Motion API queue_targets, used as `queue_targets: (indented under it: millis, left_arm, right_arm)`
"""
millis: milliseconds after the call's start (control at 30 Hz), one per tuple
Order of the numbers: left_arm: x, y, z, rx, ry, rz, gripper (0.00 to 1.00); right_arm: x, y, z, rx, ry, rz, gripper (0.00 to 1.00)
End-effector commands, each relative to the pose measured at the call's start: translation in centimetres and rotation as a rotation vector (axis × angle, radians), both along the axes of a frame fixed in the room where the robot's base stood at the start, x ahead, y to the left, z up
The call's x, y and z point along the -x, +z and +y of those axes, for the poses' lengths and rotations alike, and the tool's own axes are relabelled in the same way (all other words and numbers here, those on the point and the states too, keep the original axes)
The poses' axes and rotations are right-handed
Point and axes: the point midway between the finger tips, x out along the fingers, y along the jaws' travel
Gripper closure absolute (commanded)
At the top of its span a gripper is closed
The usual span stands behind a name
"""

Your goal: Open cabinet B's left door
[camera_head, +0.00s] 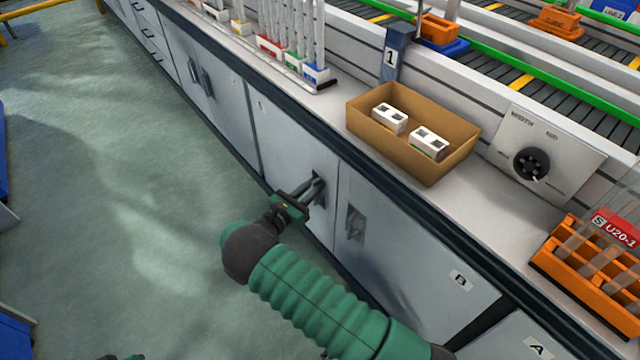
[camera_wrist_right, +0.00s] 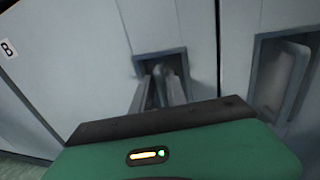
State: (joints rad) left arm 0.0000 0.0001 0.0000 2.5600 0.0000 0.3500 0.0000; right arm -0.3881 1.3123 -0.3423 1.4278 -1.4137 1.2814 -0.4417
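Cabinet B's left door (camera_head: 285,150) is a light grey panel and looks flush with its neighbour. Its recessed handle (camera_head: 320,183) is at its right side; this handle also shows in the right wrist view (camera_wrist_right: 160,66). My right gripper (camera_head: 309,190) is at this handle. Its two fingers (camera_wrist_right: 160,88) reach into the recess with a narrow gap, one on each side of the handle bar, and look shut on it. The fingertips are partly hidden in the dark recess. Only a green scrap of my left arm shows at the bottom edge; its gripper is out of sight.
Cabinet B's right door (camera_head: 405,265) is closed beside it, with its own recessed handle (camera_head: 355,222). The worktop above holds a cardboard box (camera_head: 440,172) with white parts and an orange rack (camera_head: 570,270). The floor (camera_head: 130,200) in front is clear.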

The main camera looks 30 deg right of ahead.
Motion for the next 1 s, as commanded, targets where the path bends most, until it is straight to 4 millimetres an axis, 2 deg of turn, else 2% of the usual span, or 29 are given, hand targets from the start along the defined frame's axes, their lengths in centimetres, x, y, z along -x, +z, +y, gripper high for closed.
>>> queue_targets:
  millis: [133,267,300,1000]
  left_arm:
    - [0.0,0.02,0.01,0.0,0.0,0.0,0.64]
    - [0.0,0.02,0.01,0.0,0.0,0.0,0.64]
    - [0.0,0.02,0.01,0.0,0.0,0.0,0.64]
    - [0.0,0.01,0.0,0.0,0.0,0.0,0.64]
  right_arm:
    - [0.01,-0.03,-0.05,-0.001,0.0,0.0,0.81]
    - [0.01,-0.09,-0.12,-0.003,-0.001,0.0,0.98]
    - [0.01,-0.1,-0.13,-0.003,0.0,0.0,1.0]
    - [-0.06,-0.09,-0.19,-0.003,0.0,0.0,1.0]
